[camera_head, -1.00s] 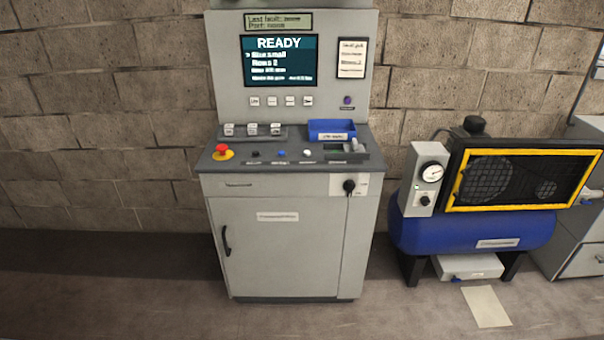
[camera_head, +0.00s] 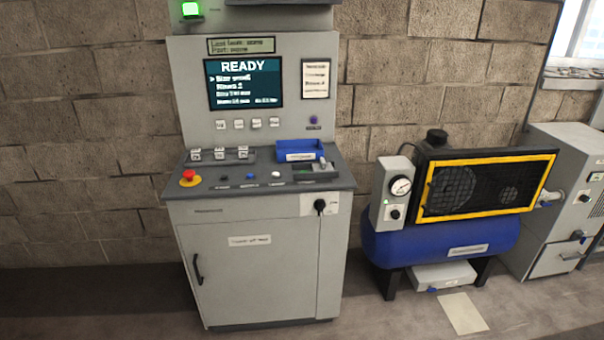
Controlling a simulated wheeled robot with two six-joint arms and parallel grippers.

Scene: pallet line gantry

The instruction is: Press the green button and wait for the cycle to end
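The control cabinet (camera_head: 258,270) stands against the wall, with a screen (camera_head: 243,83) that reads READY. A lit green lamp or button (camera_head: 191,9) shows on a grey housing at the top edge; I cannot tell which it is. The sloped desk carries a red mushroom button (camera_head: 188,175) on a yellow base, a black button (camera_head: 224,179), a blue button (camera_head: 250,176) and a white button (camera_head: 276,174). No green button can be made out among these. Neither of my grippers is in view.
A blue tray (camera_head: 300,156) sits on the desk, right of several small grey blocks. A blue compressor (camera_head: 440,243) with a yellow-framed guard stands to the right. Another grey cabinet (camera_head: 560,190) is at far right. The floor in front looks clear except for a paper sheet (camera_head: 462,313).

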